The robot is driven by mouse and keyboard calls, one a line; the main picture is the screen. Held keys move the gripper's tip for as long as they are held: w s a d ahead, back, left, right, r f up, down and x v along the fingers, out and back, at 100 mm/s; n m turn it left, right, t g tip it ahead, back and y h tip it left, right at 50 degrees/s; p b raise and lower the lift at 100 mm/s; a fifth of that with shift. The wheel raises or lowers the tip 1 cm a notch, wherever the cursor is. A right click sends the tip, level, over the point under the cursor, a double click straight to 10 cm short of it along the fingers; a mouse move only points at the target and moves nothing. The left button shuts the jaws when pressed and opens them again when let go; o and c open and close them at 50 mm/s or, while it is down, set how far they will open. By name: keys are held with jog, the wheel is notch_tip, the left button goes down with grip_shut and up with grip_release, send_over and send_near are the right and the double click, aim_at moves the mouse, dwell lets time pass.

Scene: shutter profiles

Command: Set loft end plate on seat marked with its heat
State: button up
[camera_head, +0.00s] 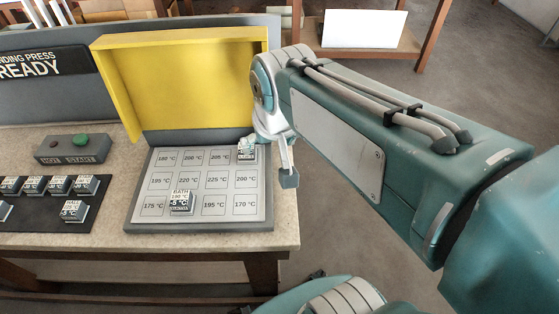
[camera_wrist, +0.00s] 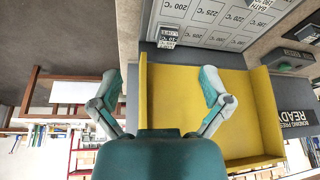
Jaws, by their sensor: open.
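A small grey block with a white label (camera_head: 246,147), apparently the loft end plate, sits at the far right corner of the grey seat panel (camera_head: 265,217). In the wrist view this block (camera_wrist: 168,36) shows a label with small print that I cannot read surely. The panel's seats are marked with temperatures such as 195, 220, 225 and 200 °C. A block labelled BATH (camera_head: 181,202) stands in the front row. My gripper (camera_head: 270,160) is open and empty beside the panel's far right corner. Both fingers are spread in the wrist view (camera_wrist: 160,78).
A raised yellow cover (camera_head: 190,85) stands behind the panel. The bonding press sign (camera_head: 42,63) reads READY. A button box (camera_head: 75,149) and a black tray (camera_head: 35,218) with several labelled blocks, one marked HALL (camera_head: 75,211), lie left. The bench (camera_head: 285,233) ends just right of the panel.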

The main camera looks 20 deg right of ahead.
jog(key=s+f+n+t, duration=0.1)
jog(key=s, duration=0.6)
jog(key=shift+s+n, duration=0.15)
jog(key=shift+n, duration=0.15)
jog(key=c, duration=0.6)
jog(key=shift+o, duration=0.2)
jog(key=shift+s+a, duration=0.1)
